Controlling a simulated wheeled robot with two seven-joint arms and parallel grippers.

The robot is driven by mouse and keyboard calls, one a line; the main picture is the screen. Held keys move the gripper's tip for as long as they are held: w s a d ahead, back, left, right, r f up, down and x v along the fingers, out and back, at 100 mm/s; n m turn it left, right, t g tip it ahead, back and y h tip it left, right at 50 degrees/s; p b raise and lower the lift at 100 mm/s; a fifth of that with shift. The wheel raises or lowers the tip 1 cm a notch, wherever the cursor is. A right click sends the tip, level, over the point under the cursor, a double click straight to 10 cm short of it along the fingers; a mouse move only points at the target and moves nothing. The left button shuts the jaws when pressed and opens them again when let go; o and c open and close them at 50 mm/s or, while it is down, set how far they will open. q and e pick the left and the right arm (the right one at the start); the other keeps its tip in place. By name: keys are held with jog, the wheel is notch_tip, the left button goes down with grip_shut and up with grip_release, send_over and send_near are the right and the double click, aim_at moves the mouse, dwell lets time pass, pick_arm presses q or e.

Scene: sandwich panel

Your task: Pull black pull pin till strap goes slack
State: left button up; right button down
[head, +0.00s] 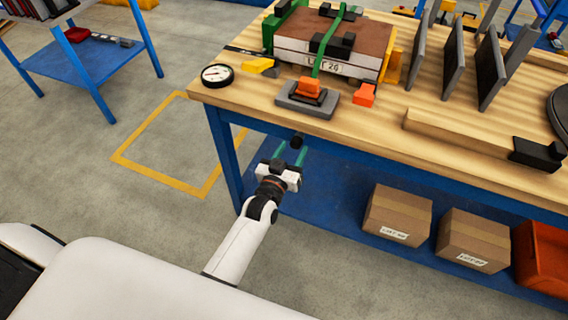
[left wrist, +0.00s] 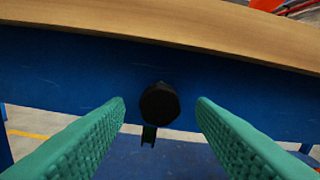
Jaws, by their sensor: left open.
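The black pull pin (head: 297,140) sticks out at the bench's blue front rail, below the wooden top. In the left wrist view its round black knob (left wrist: 160,103) faces me, with a small dark tab below it. My left gripper (head: 291,150) is open, its green ribbed fingers pointing at the knob. In the left wrist view the fingers stand either side of the knob with gaps on both sides; I cannot tell whether they reach past it. The green strap (head: 323,52) runs over the brown-topped sandwich panel (head: 360,37) toward an orange buckle (head: 308,87) and looks straight.
The wooden bench top (head: 430,95) overhangs the knob. A dial gauge (head: 217,75) sits at its left corner. Cardboard boxes (head: 397,213) and an orange bin (head: 540,255) stand on the blue lower shelf (head: 335,205).

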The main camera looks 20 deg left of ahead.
pick_arm(q)
jog(key=s, duration=1.1)
jog(key=shift+s+a, duration=0.15)
jog(key=shift+a, duration=0.15)
jog(key=s+f+m+g+p, duration=0.1)
jog(key=s+f+g, duration=0.25)
jog(key=f, duration=0.45)
jog(key=s+d+f+g+p, duration=0.15)
jog(key=s+f, duration=0.25)
jog(key=f, duration=0.5)
jog(key=s+a+f+m+g, duration=0.1)
jog(key=s+f+g, duration=0.3)
jog(key=f, duration=0.4)
jog(key=s+a+f+g, duration=0.2)
jog(key=s+f, duration=0.2)
jog(key=s, duration=0.4)
jog(key=s+a+f+m+g+p, duration=0.1)
jog(key=s+a+f+g, duration=0.1)
jog(key=s+f, duration=0.3)
jog(key=s+a+f+g+y+p, duration=0.1)
jog(key=s+f+g, duration=0.3)
jog(key=s, duration=0.8)
jog(key=shift+s+a+f+m, duration=0.15)
jog(key=shift+a+f+m, duration=0.15)
jog(key=shift+a, duration=0.35)
